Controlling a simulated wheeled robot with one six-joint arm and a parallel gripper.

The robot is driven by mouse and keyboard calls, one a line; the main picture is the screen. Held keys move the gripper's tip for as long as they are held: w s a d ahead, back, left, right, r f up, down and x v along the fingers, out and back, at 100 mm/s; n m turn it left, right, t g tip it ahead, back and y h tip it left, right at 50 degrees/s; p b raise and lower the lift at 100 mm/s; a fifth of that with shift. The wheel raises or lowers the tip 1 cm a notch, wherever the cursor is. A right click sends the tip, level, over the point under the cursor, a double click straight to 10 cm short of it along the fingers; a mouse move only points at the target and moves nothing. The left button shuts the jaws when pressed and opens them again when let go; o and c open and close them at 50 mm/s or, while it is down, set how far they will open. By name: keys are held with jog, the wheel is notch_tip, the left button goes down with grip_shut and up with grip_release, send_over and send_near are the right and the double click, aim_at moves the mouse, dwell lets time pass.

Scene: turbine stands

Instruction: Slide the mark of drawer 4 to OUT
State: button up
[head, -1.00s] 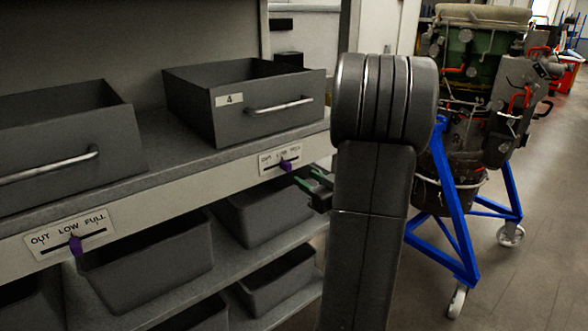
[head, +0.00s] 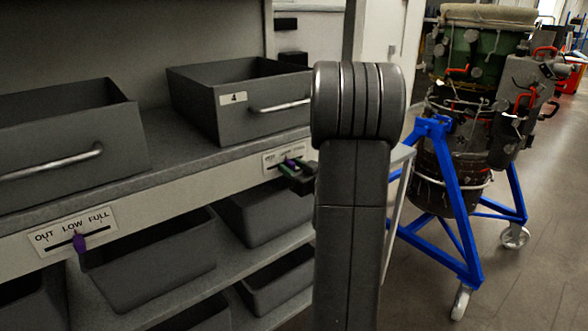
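Drawer 4 (head: 203,108) is a grey open-topped drawer with a "4" label, standing on the shelf. Below it, on the shelf's front edge, is its small OUT / LOW / FULL plate (head: 270,158). The purple mark (head: 291,162) of that plate is partly hidden by my gripper and sits right of the plate's middle.
A second drawer (head: 60,135) stands at left, its plate (head: 72,230) carrying a purple mark (head: 79,243) near LOW. Grey bins (head: 150,262) fill the lower shelves. A turbine on a blue wheeled stand (head: 455,220) is at right, with open floor beside it.

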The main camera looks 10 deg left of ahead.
aim_at(271, 168)
jog(key=shift+b, duration=0.45)
dwell(0.3)
grip_shut()
jog(key=shift+s+a+b, duration=0.5)
jog(key=shift+s+a, duration=0.3)
jog(key=shift+s, duration=0.2)
jog(key=shift+s+a+b, duration=0.45)
jog(key=shift+s+a, duration=0.3)
jog(key=shift+s, duration=0.2)
jog(key=shift+o, duration=0.2)
grip_release()
